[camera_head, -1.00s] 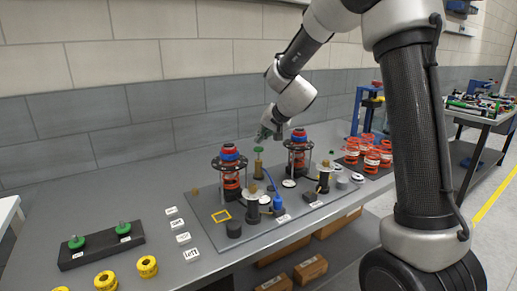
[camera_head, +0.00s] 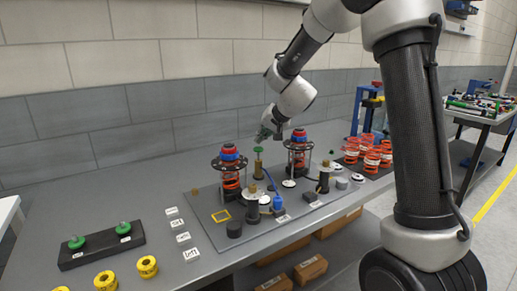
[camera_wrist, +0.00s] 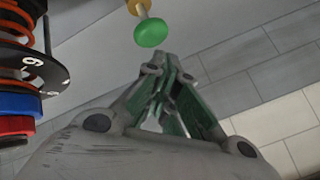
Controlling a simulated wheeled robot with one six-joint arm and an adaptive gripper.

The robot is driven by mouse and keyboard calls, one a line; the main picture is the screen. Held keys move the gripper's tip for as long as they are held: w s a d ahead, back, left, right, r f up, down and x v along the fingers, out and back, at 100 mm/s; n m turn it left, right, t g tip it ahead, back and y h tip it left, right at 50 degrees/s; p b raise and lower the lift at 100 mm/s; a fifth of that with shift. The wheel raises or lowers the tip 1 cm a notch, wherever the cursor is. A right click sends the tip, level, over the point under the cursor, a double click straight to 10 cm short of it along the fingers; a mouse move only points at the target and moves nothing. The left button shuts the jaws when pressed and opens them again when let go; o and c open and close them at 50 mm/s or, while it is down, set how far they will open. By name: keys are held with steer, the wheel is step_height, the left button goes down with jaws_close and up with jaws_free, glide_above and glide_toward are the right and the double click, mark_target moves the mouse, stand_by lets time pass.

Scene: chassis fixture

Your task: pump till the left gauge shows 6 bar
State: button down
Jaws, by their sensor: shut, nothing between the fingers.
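The pump (camera_head: 258,170) is a brass-coloured cylinder with a green knob (camera_head: 258,149) on top, standing upright on the grey plate. The knob also shows in the wrist view (camera_wrist: 151,32), on a thin pale stem. My gripper (camera_head: 262,137) is shut and empty, with its fingertips close above the knob in the head view. In the wrist view the closed fingertips (camera_wrist: 172,62) lie just beyond the knob, apparently not gripping it. Small white round faces, one (camera_head: 289,183) right of the pump, may be gauges. I cannot read any pressure value.
Spring units with red and blue tops stand left (camera_head: 231,180) and right (camera_head: 298,158) of the pump. A black disc with white numbers (camera_wrist: 42,68) is close at left in the wrist view. Orange springs (camera_head: 372,153) stand farther right. Labels (camera_head: 183,238) lie at front left.

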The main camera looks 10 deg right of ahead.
steer(key=shift+f, duration=0.1)
stand_by(0.3)
steer(key=shift+f, duration=0.35)
steer(key=shift+f, duration=1.25)
stand_by(1.1)
steer(key=shift+r, duration=1.7)
steer(key=shift+r, duration=2.5)
